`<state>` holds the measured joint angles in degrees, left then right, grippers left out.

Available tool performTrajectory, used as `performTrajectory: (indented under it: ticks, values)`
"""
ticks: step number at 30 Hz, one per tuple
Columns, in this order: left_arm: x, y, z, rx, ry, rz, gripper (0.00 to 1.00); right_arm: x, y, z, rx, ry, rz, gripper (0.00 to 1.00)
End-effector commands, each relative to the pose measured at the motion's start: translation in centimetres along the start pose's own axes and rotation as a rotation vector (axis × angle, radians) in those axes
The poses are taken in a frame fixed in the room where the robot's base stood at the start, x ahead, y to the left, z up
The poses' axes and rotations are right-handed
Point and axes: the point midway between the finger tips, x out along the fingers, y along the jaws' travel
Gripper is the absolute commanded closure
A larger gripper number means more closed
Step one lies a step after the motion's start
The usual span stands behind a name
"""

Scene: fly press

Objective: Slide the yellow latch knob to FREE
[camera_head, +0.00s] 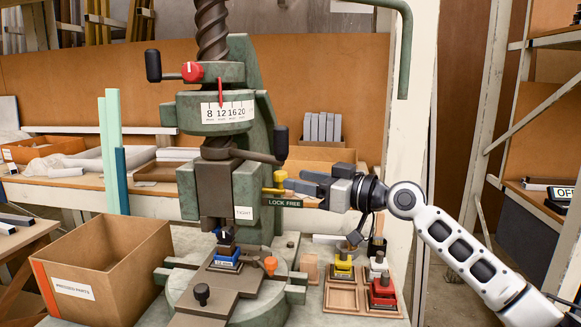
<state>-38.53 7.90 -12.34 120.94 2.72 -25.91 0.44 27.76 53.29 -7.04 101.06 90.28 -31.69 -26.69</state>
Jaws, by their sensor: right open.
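The yellow latch knob (279,177) sits on the right side of the green fly press (262,130), just above a green label plate (283,201) reading LOCK FREE. It shows above the LOCK end of the plate. My right gripper (290,184) comes in from the right, with its fingers pointing left, at about the knob's height. It is open, and its fingertips are at or very near the knob. I cannot tell whether they touch it. Part of the knob's mount is hidden behind the fingers. My left gripper is not in view.
A cardboard box (75,290) labelled PRESSED PARTS stands at the left. A wooden tray (342,297) with yellow and red tools (382,292) stands below my right arm. The press handle (281,142) hangs just above the knob. A whitish post (411,150) rises behind my arm.

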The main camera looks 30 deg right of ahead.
Motion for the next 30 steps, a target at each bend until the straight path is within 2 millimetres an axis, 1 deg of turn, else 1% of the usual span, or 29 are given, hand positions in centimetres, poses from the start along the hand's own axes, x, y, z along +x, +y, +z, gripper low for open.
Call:
performTrajectory:
  ticks: [1,3,6,10,17,18,20,21,23,27,30]
  values:
    - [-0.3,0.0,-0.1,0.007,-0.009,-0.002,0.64,0.9,-0.1,-0.5,0.000,0.003,-0.002,0.54]
    - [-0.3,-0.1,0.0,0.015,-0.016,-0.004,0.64,1.8,0.0,-0.3,0.001,0.002,-0.001,0.54]
    - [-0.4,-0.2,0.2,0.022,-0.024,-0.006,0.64,2.8,0.0,-0.1,0.000,0.001,-0.001,0.54]
    - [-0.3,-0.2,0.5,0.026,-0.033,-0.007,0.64,3.3,0.0,0.0,-0.001,-0.001,-0.001,0.54]
    - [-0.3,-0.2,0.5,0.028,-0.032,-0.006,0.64,3.4,0.0,0.1,-0.001,-0.002,-0.001,0.54]
    - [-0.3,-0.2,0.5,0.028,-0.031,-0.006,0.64,3.4,0.0,0.1,-0.002,-0.002,-0.001,0.56]
    - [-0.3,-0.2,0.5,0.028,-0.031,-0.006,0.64,3.4,0.0,0.1,-0.001,-0.002,-0.001,0.73]
    - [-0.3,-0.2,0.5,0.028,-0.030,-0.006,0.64,3.3,-0.1,0.1,-0.001,-0.001,-0.001,0.84]
    - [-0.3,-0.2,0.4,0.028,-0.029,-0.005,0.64,3.3,0.0,0.1,-0.002,-0.001,-0.001,1.00]
    - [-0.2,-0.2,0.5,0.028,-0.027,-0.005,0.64,3.3,0.0,0.1,-0.002,-0.001,0.000,1.00]
    - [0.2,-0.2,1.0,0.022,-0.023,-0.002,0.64,2.8,0.3,0.5,-0.003,-0.001,0.001,1.00]
